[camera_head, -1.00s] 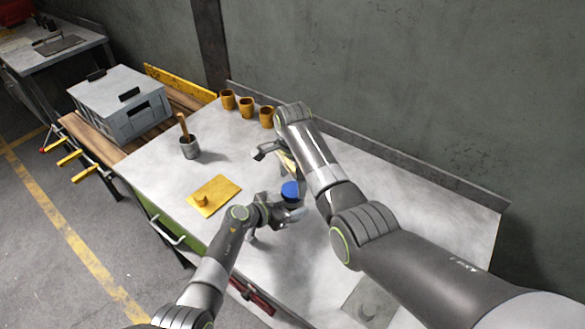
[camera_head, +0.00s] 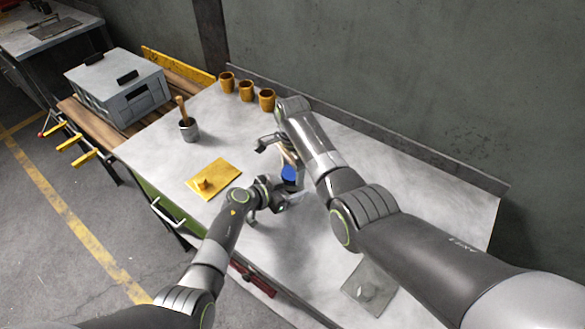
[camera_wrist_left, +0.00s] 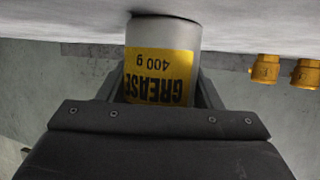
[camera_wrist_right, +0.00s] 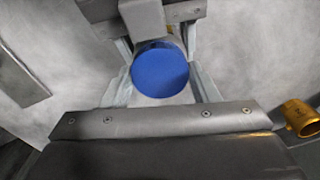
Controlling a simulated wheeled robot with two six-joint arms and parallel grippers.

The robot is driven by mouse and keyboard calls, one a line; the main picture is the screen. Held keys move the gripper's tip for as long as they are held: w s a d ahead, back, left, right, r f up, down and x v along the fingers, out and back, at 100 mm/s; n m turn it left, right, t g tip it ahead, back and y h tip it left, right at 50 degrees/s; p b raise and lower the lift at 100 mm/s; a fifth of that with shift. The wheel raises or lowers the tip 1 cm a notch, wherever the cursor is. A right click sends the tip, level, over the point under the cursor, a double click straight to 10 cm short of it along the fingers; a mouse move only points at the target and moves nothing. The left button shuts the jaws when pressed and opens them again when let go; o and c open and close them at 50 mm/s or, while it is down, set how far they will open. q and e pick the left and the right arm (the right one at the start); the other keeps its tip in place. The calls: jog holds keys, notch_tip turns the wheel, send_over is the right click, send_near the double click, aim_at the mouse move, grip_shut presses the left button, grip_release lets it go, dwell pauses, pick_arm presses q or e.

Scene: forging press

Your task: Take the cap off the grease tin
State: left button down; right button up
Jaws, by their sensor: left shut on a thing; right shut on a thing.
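The grease tin (camera_wrist_left: 160,40) is grey with a yellow label and stands between my left gripper's fingers. My left gripper (camera_wrist_left: 162,90) is shut on the tin's body; in the head view it is low beside the tin. The blue cap (camera_head: 289,174) shows just above it. In the right wrist view the round cap (camera_wrist_right: 160,73) lies between the fingers of my right gripper (camera_wrist_right: 160,88), which is shut on it from above. A dark gap and grey rim show behind the cap; I cannot tell whether it is seated or loose.
A yellow plate (camera_head: 228,178) with a small knob lies left of the grippers. A flat grey plate (camera_head: 369,287) lies at the front right. The table (camera_head: 430,185) is clear at right.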

jog(key=n, duration=0.5)
jog(key=shift+n, duration=0.4)
jog(key=n, duration=0.4)
jog(key=o, duration=1.1)
